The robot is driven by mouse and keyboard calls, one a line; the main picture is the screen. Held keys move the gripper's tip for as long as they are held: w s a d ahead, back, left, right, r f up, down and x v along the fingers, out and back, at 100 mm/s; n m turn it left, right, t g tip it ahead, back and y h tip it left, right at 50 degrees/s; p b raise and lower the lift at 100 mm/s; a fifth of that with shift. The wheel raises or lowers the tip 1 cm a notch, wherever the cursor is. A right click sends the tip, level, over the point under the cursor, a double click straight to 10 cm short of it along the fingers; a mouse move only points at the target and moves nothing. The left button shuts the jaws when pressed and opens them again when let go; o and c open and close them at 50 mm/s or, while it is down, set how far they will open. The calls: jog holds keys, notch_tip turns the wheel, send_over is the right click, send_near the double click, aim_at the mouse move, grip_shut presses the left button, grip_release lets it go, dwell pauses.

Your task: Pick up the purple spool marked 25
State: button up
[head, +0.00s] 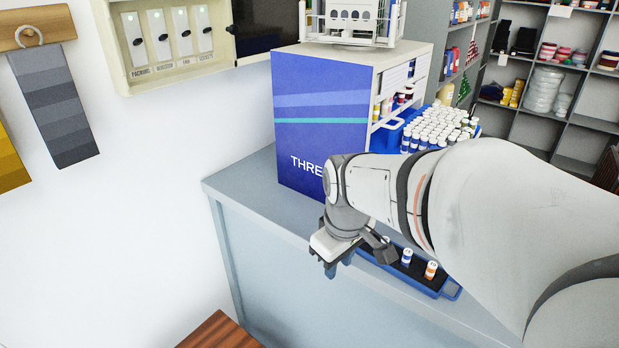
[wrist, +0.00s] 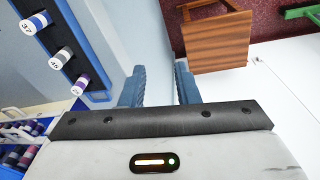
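A purple spool (wrist: 79,87) with a white top stands in a blue tray (wrist: 73,22) at the left of the wrist view. Its number is too small to read surely. In the head view my gripper (head: 333,265) hangs past the counter's front edge, left of the tray (head: 453,291). My arm hides part of the tray, and I cannot make out the purple spool there.
A grey spool (wrist: 62,57) and a blue spool (wrist: 36,22) share the tray; an orange spool (head: 430,271) shows in the head view. A blue thread cabinet (head: 310,120) stands behind on the counter (head: 235,190). Many white-topped spools fill a blue bin behind my arm.

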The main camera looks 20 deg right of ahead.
jog(key=w+d+n+p, duration=0.2)
jog(key=w+d+n, duration=0.1)
jog(key=w+n, duration=0.1)
jog(key=w+d+r+n+g+p, duration=0.1)
jog(key=w+d+n+p, duration=0.1)
jog(key=w+d+n, duration=0.2)
jog(key=w+d+r+n+p, duration=0.1)
jog(key=w+d+n+p, duration=0.2)
jog(key=w+d+n, duration=0.1)
jog(key=shift+w+g, duration=0.25)
jog(key=shift+g, duration=0.15)
jog(key=shift+w+d+f+n, duration=0.1)
jog(key=shift+w+d+n, duration=0.1)
jog(key=shift+n, duration=0.1)
jog(key=shift+f, duration=0.4)
notch_tip(320, 180, down, 7)
jog(key=shift+w+a+p, duration=0.1)
jog(key=shift+a+p, duration=0.05)
jog(key=shift+p, duration=0.95)
jog(key=shift+c, duration=0.2)
grip_shut()
